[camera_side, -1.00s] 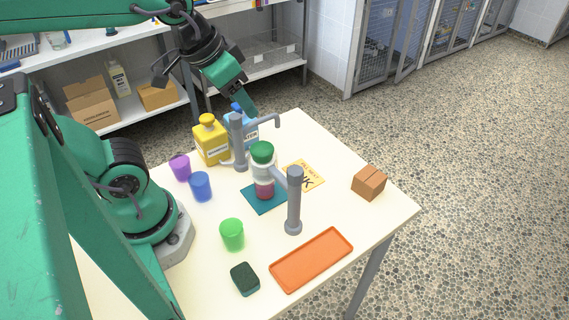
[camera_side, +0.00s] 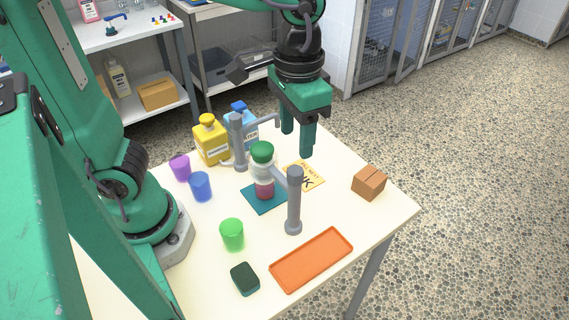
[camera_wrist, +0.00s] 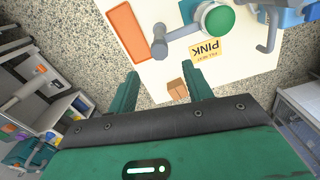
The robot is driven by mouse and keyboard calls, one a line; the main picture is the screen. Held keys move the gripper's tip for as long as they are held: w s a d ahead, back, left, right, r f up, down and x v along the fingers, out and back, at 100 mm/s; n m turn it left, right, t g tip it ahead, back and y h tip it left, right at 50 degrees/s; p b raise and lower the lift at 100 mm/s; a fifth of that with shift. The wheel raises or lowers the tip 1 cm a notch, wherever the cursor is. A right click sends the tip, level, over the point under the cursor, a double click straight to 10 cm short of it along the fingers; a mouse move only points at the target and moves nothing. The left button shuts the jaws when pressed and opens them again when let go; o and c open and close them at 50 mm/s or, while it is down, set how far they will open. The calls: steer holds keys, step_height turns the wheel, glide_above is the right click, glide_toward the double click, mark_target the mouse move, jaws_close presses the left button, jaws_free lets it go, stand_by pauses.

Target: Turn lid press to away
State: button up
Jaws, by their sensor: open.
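Two grey posts with swing arms stand on the white table; I cannot tell which is the lid press. The near post (camera_side: 294,205) has an arm pointing left-back to the jar; it also shows in the wrist view (camera_wrist: 159,48). The far post (camera_side: 238,150) has an arm reaching right, its end bent down. Between them a clear jar (camera_side: 263,172) with a green lid (camera_wrist: 219,20) and dark pink contents stands upright on a teal mat (camera_side: 254,202). My gripper (camera_side: 297,142) is open and empty, pointing down above the table's back-right part, apart from both posts.
A yellow card (camera_side: 306,175) reads "FILL NEXT PINK". A brown box (camera_side: 369,183) is at the right, an orange tray (camera_side: 312,260) in front. Yellow (camera_side: 211,145) and blue (camera_side: 241,129) bottles stand at the back. Purple, blue and green cups and a dark sponge (camera_side: 245,279) are left.

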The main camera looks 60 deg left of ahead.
mark_target(295, 170)
steer(key=shift+f, duration=0.2)
steer(key=shift+f, duration=3.75)
jaws_close()
